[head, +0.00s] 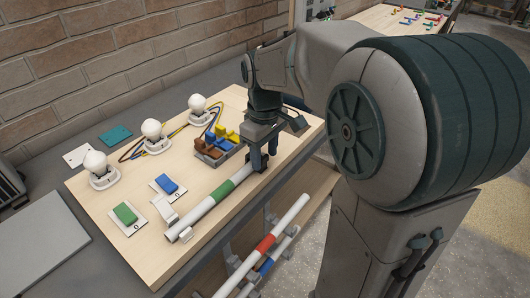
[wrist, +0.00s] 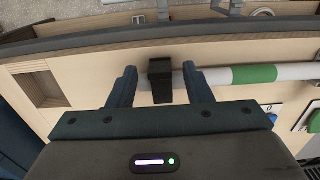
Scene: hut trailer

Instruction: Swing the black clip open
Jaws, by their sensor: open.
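The black clip (wrist: 160,80) sits on a white tube with a green band (wrist: 255,74) in the wrist view. My gripper (wrist: 161,78) is open, with one finger on each side of the clip. A small gap shows on both sides, and I cannot tell whether either finger touches it. In the head view, my gripper (head: 264,158) is lowered at the far end of the tube (head: 221,191), and the clip is mostly hidden behind the fingers. The clip appears closed around the tube.
Several bulbs (head: 156,132), a blue switch (head: 167,184), a green switch (head: 125,213) and a block of coloured connectors (head: 216,145) stand on the wooden board (head: 90,190). More tubes (head: 265,245) hang below the board's edge.

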